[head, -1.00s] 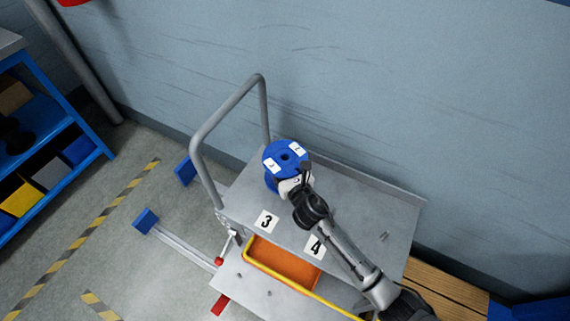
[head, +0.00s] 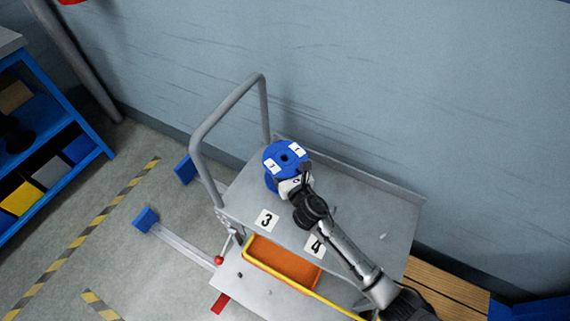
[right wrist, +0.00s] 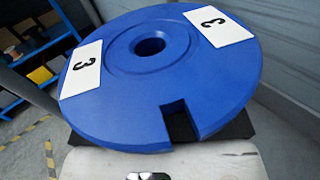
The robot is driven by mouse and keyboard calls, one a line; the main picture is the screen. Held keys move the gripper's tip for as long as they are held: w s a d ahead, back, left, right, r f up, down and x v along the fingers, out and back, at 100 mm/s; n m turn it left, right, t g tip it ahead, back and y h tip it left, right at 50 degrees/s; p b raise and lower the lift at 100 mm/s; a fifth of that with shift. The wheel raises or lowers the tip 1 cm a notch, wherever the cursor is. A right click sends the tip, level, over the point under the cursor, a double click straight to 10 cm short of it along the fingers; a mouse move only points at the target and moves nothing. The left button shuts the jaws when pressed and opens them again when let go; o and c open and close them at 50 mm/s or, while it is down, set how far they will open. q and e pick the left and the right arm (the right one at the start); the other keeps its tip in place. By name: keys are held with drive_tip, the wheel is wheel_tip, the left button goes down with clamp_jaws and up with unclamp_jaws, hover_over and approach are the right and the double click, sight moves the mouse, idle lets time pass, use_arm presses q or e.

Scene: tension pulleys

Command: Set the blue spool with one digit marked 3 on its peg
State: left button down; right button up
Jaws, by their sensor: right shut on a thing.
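The blue spool (head: 280,153) has a round top flange with a centre hole and white labels. In the right wrist view the spool (right wrist: 120,105) fills most of the picture; its two labels each read 3, and a notch is cut in its near rim. My right gripper (head: 297,184) is shut on the spool from its near right side, at the rear left of the grey cart top. A label 3 (head: 267,221) and a label 4 (head: 315,246) lie on the cart's front edge. Any peg under the spool is hidden. My left gripper is not in view.
The grey cart (head: 360,205) has a tall tubular handle (head: 198,160) on its left, close to the spool. An orange tray (head: 280,262) sits lower at the front. A wall stands behind. The right part of the cart top is mostly clear, with small pegs.

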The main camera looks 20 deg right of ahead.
drive_tip(key=shift+f+b, duration=0.5)
drive_tip(key=shift+f, duration=0.4)
idle(0.8)
drive_tip(key=shift+f, duration=0.25)
drive_tip(key=shift+f+b, duration=1.1)
drive_tip(key=shift+f, duration=0.1)
